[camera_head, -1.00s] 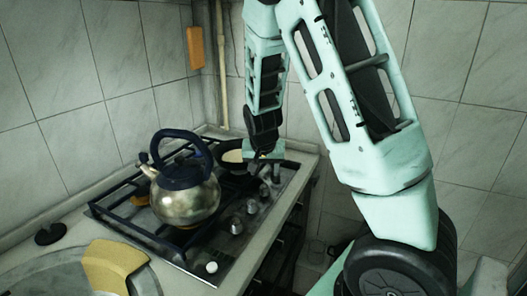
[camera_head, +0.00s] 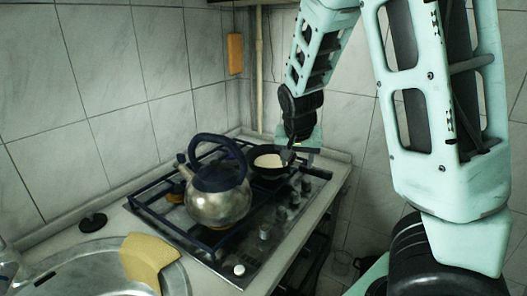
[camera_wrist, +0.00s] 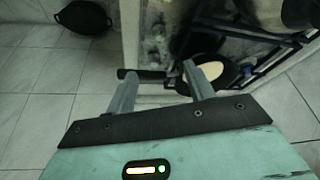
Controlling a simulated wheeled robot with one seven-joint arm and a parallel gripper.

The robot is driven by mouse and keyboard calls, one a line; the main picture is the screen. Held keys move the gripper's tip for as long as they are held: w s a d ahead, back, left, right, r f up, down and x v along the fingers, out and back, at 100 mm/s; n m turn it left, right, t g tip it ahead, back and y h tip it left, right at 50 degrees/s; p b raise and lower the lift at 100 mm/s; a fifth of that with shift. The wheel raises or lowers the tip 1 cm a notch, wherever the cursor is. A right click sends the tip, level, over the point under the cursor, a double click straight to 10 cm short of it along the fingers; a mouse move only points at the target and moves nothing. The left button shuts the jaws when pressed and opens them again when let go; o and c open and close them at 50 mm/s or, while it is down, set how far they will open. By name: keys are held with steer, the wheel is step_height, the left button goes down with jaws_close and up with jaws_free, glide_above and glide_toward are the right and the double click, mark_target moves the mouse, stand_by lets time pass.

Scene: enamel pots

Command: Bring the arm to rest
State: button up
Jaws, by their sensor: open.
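My gripper (camera_head: 302,146) hangs over the back of the stove beside a dark frying pan (camera_head: 249,172) in the head view. In the wrist view its two fingers (camera_wrist: 158,71) stand wide apart, with nothing held between them. The pan (camera_wrist: 229,77), with a round cream-coloured thing in it, shows beyond the right finger. The pan's dark handle (camera_wrist: 150,74) runs across the gap between the fingers; the pan appears to rest on the stove.
A metal kettle (camera_head: 218,205) with a dark blue handle stands on the stove grate (camera_head: 150,208). A yellow cloth (camera_head: 148,258) lies by the sink (camera_head: 75,272) at the front left. A dark pot (camera_wrist: 83,17) is on the tiled floor. Walls close in behind the stove.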

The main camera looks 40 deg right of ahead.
steer(key=s+a+n+g+y, duration=0.15)
steer(key=s+a+n, duration=0.25)
steer(key=a, duration=0.7)
steer(key=s+a+n+y, duration=0.2)
steer(key=s+a+n, duration=0.15)
steer(key=a, duration=0.75)
steer(key=s+a+n+g, duration=0.1)
steer(key=s+a+n, duration=0.9)
steer(key=s, duration=0.4)
steer(key=shift+s+a+r, duration=0.3)
steer(key=shift+s+a, duration=0.05)
steer(key=shift+a, duration=0.05)
steer(key=shift+g, duration=0.25)
jaws_close()
